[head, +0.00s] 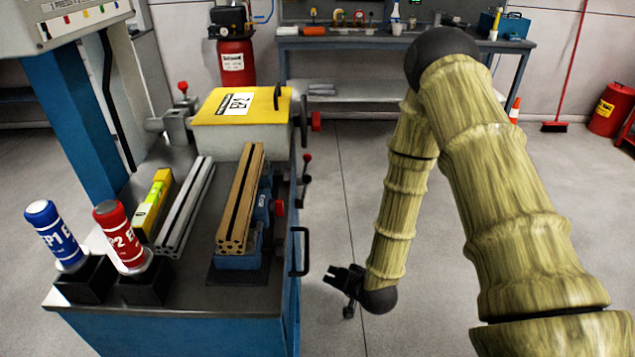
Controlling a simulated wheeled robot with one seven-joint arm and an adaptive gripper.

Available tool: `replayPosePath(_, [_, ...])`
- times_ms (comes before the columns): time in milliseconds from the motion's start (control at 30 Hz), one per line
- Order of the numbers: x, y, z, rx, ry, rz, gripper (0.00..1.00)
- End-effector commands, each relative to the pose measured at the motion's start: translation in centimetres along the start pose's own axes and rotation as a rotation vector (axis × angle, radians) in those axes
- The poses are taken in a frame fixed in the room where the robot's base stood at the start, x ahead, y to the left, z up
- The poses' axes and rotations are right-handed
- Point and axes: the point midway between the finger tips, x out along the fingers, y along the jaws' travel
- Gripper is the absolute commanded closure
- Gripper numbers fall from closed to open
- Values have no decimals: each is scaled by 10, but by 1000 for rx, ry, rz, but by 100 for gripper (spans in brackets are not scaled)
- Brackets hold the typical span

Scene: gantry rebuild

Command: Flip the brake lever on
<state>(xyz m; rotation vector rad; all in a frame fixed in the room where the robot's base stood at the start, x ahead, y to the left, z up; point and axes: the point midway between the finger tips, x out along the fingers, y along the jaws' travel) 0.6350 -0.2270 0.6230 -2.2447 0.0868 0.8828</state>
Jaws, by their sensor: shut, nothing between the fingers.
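A lever with a red knob (306,160) stands on the right side of the blue workbench, with a dark shaft. Another lever with a red knob (183,88) stands at the back left, on a grey fitting. No label shows which one is the brake lever. My gripper (332,278) is dark, shut and empty. It hangs in the open just right of the bench, below and to the right of the right-hand lever, apart from it. Its fingers point left towards the bench.
The bench top holds a yellow-lidded box (215,108), a brown slotted bar (241,195), a grey profile (185,205), a blue bottle (52,235) and a red bottle (120,235). A black handle (301,250) sticks out from the bench's right side. The floor (335,170) between bench and arm is clear.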

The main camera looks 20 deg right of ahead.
Motion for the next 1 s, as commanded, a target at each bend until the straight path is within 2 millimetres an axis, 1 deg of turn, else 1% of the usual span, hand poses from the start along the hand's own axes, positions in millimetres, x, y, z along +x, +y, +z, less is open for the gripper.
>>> replayPosePath(33, [18,2,-8,34,41,-41,100])
replayPosePath(100, [30,-6,-26,80,90,-99,100])
replayPosePath(233, [48,-20,-59,166,175,-214,100])
replayPosePath(400, [63,-36,-103,277,275,-375,100])
replayPosePath(567, [67,-49,-143,372,351,-536,100])
replayPosePath(700, [64,-58,-174,444,400,-674,100])
replayPosePath(833, [57,-65,-195,493,429,-775,100])
replayPosePath(1000, [50,-70,-210,526,444,-848,100])
